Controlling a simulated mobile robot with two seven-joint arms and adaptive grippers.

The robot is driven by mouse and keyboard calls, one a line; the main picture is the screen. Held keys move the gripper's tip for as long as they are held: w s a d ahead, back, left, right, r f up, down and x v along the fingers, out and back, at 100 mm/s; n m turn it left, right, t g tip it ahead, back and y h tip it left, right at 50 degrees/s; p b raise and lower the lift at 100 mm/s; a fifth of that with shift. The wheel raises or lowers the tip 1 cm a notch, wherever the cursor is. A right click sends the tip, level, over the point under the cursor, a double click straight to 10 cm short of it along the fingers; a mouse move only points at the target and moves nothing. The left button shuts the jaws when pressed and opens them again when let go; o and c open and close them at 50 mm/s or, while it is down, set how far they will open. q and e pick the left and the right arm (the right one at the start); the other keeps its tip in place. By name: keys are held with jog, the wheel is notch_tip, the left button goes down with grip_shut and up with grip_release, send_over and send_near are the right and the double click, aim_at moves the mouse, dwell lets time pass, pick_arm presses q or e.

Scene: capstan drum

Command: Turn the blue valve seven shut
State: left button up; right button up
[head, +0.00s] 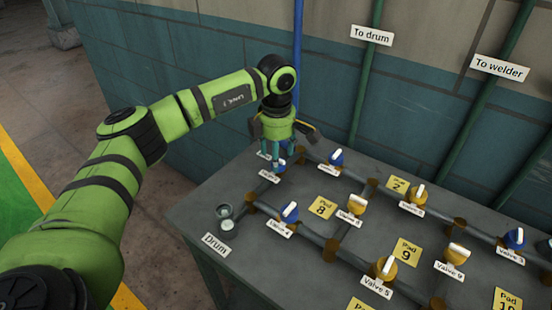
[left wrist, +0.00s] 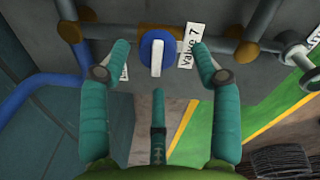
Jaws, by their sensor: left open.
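The blue valve seven (left wrist: 146,50) sits on a grey pipe at the top middle of the left wrist view, with its white lever pointing up and down that picture, across the pipe. Its tag (left wrist: 188,45) reads "Valve 7". In the head view the valve (head: 279,167) is mostly hidden under my left gripper (head: 271,155), which points down over it. In the left wrist view my left gripper (left wrist: 161,52) is open, with one teal finger on each side of the valve. I cannot tell whether the fingers touch it. My right gripper is not in view.
Other blue and yellow valves stand nearby on the pipes, such as valve 4 (head: 289,211) and a blue valve (head: 337,158). A drum fitting (head: 226,215) is at the table's left. A blue upright pipe (head: 298,50) rises behind the gripper. Floor is clear left of the table.

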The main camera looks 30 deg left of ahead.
pick_arm(q)
notch_tip(320, 180, up, 10)
jog(key=shift+s+f, duration=0.2)
jog(key=shift+s, duration=0.2)
